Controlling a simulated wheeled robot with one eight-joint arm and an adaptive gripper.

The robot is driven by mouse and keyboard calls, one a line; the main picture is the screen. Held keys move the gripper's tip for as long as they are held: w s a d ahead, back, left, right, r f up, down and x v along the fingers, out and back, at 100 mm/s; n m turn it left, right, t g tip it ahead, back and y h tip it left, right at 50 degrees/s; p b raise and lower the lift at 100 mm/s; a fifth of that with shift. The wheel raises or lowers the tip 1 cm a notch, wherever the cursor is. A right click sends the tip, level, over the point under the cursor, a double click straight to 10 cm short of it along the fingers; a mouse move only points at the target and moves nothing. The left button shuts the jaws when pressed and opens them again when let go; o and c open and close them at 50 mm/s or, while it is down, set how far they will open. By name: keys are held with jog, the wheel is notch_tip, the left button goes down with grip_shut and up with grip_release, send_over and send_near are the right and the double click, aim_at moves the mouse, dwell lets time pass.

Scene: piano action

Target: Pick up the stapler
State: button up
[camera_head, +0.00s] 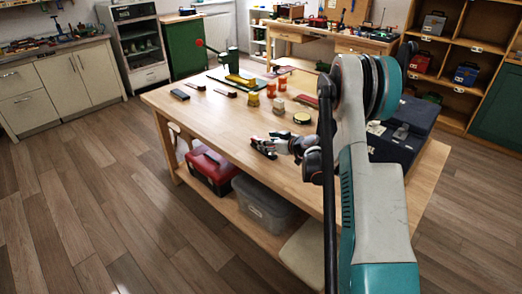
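My arm reaches from the right over the wooden workbench (222,128). My gripper (266,147) is low over the bench's front edge, small and partly hidden by my wrist. Dark and reddish parts show at its fingertips; I cannot tell whether they are its fingers or a held thing. I cannot pick out the stapler for certain.
Small yellow (253,99) and orange (271,89) containers and a round tin (302,118) stand behind my gripper. A green tool with a red-knobbed lever (233,61) stands at the back. A dark case (405,130) is at right. The bench's left front is clear.

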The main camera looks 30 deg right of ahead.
jog(key=x, duration=0.1)
jog(key=b+x, duration=0.1)
jog(key=x, duration=0.2)
jog(key=shift+s+a+f+b, duration=0.15)
jog(key=shift+a+f+b, duration=0.1)
jog(key=shift+b, duration=0.15)
jog(key=shift+w, duration=0.3)
grip_shut()
jog(key=shift+r, duration=0.2)
